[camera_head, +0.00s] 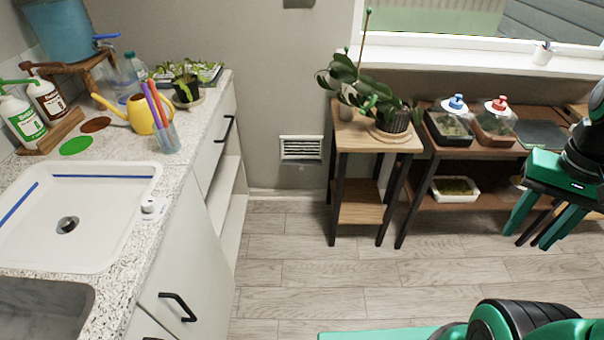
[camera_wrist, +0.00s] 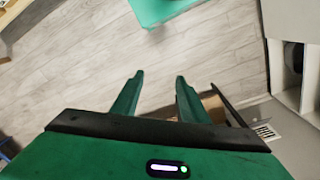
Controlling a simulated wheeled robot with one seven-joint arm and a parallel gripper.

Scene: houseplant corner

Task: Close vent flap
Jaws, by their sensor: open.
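A small white vent (camera_head: 301,147) with horizontal slats sits low on the grey wall, between the counter and the wooden plant stand. Dark gaps show between its slats; how far its flap stands open is too small to tell. The vent also shows at the right edge of the wrist view (camera_wrist: 266,132), partly cut off by my gripper body. My gripper (camera_head: 527,238) is at the far right in the head view, well apart from the vent, with its green fingers pointing down. In the wrist view its fingers (camera_wrist: 159,78) are spread and empty above the floor.
A wooden plant stand (camera_head: 358,196) with a potted orchid stands just right of the vent. A low shelf (camera_head: 478,150) with terrariums stands farther right. The counter (camera_head: 165,190) with sink and bottles is at left. The plank floor (camera_head: 330,275) before the vent is clear.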

